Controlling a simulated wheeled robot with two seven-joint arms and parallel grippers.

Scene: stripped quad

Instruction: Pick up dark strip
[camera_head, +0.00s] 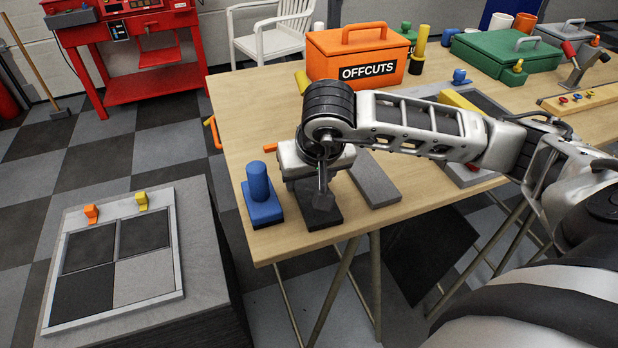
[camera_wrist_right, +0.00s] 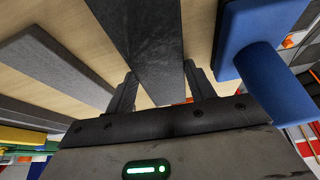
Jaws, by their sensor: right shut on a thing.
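The dark strip (camera_head: 322,217) is at the near left corner of the wooden table, its far part hidden under my right wrist. My right gripper (camera_head: 322,190) is above it, pointing down, and shut on it. In the right wrist view the dark strip (camera_wrist_right: 145,40) runs between the two fingers of the gripper (camera_wrist_right: 160,90), one finger at each side. It looks flat and at table level; I cannot tell whether it touches the table. My left gripper is not in view.
A blue block with an upright peg (camera_head: 259,190) stands close left of the strip. A lighter grey strip (camera_head: 375,182) lies to its right. An orange OFFCUTS box (camera_head: 330,62) stands behind. A framed panel of dark and light squares (camera_head: 180,260) tops a pedestal at left.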

